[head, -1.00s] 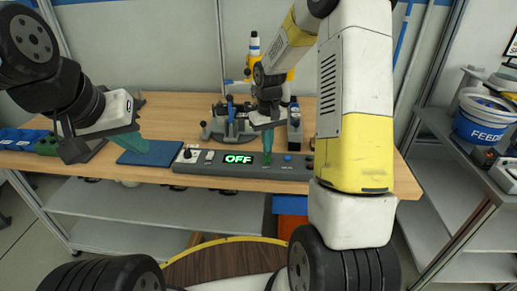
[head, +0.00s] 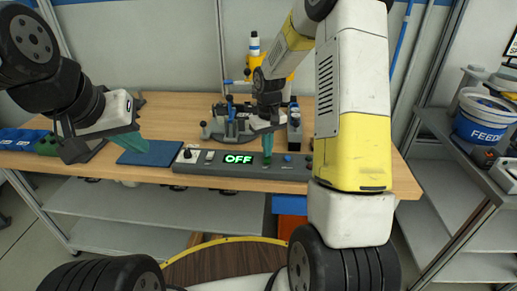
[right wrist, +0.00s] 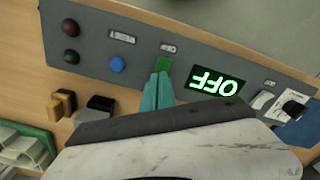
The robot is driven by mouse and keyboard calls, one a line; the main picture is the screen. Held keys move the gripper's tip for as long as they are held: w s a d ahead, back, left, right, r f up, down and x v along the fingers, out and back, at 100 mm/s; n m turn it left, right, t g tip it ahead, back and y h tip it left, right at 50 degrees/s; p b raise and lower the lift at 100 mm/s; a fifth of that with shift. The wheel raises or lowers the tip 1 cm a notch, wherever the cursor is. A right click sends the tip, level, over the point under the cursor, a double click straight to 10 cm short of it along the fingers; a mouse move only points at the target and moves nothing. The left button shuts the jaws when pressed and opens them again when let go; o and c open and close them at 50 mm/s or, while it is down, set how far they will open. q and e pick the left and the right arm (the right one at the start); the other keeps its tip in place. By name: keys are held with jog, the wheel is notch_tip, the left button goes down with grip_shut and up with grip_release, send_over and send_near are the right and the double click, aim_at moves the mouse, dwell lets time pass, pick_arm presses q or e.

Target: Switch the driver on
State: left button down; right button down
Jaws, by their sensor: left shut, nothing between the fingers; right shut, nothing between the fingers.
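The driver is a long grey control panel (head: 225,168) along the bench's front edge. Its display (head: 238,159) glows green and reads OFF, also in the right wrist view (right wrist: 215,85). A green button (right wrist: 164,64) sits beside the display; a blue button (right wrist: 117,64) and a red button (right wrist: 71,57) lie further along. My right gripper (head: 267,155) is shut and empty, pointing down over the panel. In the right wrist view its teal fingertips (right wrist: 158,76) are at the green button's edge; I cannot tell whether they touch. My left gripper (head: 142,149) is shut and empty above the blue mat.
The blue mat (head: 165,156) lies left of the panel. A fixture with dark clamps (head: 228,127) and a dark bottle (head: 294,115) stand behind the panel. Blue bins (head: 20,140) are at the far left. A FEED bucket (head: 482,120) stands on the right shelf.

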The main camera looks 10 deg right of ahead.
jog(key=shift+f, duration=0.2)
jog(key=shift+r, duration=3.55)
